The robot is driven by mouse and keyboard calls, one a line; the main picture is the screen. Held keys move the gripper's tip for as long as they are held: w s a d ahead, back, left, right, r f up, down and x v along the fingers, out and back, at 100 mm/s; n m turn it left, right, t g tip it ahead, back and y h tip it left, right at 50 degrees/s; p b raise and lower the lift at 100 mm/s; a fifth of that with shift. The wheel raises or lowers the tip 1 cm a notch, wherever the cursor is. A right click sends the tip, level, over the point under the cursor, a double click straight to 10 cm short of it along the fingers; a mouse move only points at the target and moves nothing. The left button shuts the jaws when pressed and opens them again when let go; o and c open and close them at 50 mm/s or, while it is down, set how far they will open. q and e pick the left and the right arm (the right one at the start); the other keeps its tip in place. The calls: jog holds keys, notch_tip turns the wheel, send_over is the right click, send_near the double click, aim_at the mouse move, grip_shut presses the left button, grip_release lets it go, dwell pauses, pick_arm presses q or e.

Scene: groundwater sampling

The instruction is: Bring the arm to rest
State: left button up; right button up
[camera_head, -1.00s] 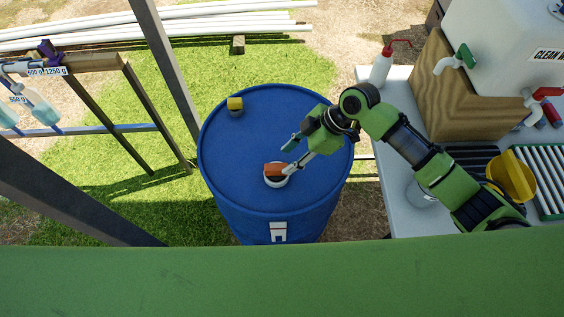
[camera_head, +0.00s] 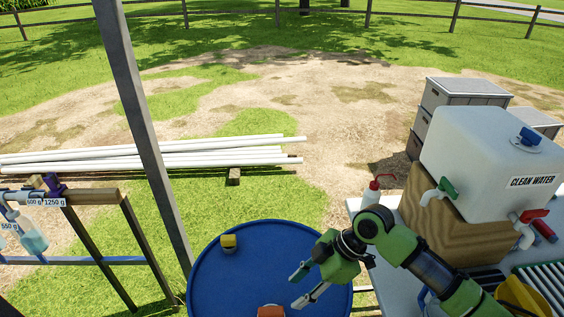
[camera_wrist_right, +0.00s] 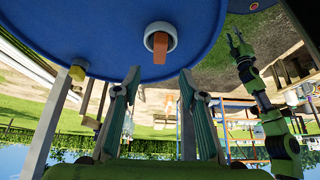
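My right gripper (camera_head: 296,289) is open and empty above the blue drum (camera_head: 215,283) in the head view. Its two spread fingers (camera_wrist_right: 161,75) also show in the right wrist view, with nothing between them. An orange piece (camera_head: 270,311) sits at the drum's near part, cut by the lower picture edge. In the wrist view the orange piece (camera_wrist_right: 160,47) lies across a white ring (camera_wrist_right: 151,30) on the drum top, beyond and apart from the fingertips. My left gripper (camera_wrist_right: 236,38) shows small at the right of the wrist view, its fingers apart and empty.
A yellow cap (camera_head: 228,241) sits on the drum's far side. A metal post (camera_head: 140,120) stands left of the drum; white pipes (camera_head: 200,155) lie behind.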

jog(key=s+a+f+m+t+h, duration=0.1)
jog(key=s+f+m, duration=0.2)
jog(key=s, duration=0.2)
jog(key=s+f+m+t, duration=0.1)
jog(key=s+f+m, duration=0.15)
jog(key=s, duration=0.25)
jog(key=s+d+m+t+h, duration=0.1)
jog(key=s+d+m+h, duration=0.2)
jog(key=s+d+m, duration=0.3)
jog(key=s+d+m+h, duration=0.2)
jog(key=s+d+m, duration=0.3)
jog(key=d, duration=0.4)
notch_tip(320, 180, down, 28)
jog(key=b, duration=0.3)
jog(key=s+d+f+g+b, duration=0.2)
jog(key=s+f, duration=1.6)
jog(key=f, duration=0.2)
jog(key=shift+f+n, duration=0.15)
jog(key=shift+n, duration=0.3)
jog(key=shift+d, duration=0.1)
